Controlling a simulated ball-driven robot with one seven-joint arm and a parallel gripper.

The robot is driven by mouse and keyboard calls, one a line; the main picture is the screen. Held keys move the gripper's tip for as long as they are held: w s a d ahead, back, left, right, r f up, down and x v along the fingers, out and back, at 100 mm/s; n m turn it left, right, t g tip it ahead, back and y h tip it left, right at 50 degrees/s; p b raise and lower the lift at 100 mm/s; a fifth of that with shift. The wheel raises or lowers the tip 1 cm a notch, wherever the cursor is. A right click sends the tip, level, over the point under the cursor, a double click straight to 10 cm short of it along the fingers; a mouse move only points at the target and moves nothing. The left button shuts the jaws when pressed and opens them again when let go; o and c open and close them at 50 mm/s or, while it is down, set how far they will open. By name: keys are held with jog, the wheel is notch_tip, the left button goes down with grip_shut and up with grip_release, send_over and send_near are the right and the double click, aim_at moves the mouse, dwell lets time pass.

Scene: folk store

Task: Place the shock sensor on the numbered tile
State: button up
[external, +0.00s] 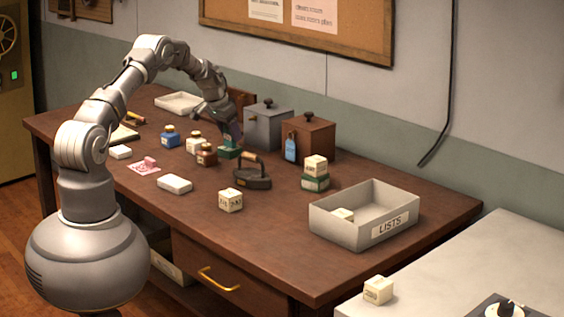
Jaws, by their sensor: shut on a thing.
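My gripper (232,135) reaches down over the back middle of the desk and is shut on a small green block (229,152), low at the desk top. I cannot tell whether the block touches the desk. No label shows that marks it as the shock sensor. A flat white tile-like piece (175,184) lies near the front left, and a smaller one (120,152) lies farther left. I cannot read a number on either. A pink piece (144,166) lies between them.
A dark iron (252,178) stands close in front of the gripper. Blue (169,136) and brown (206,155) bottles stand to its left, grey (268,128) and brown (309,138) boxes to its right. A LISTS tray (338,232) stands at the right. Bare desk lies at the front.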

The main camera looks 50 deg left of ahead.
jog(key=shift+r, duration=0.1)
jog(key=o, duration=1.1)
jog(key=shift+r, duration=0.15)
jog(key=p+v, duration=0.2)
jog(key=v, duration=0.9)
jog(key=shift+s+r, duration=0.3)
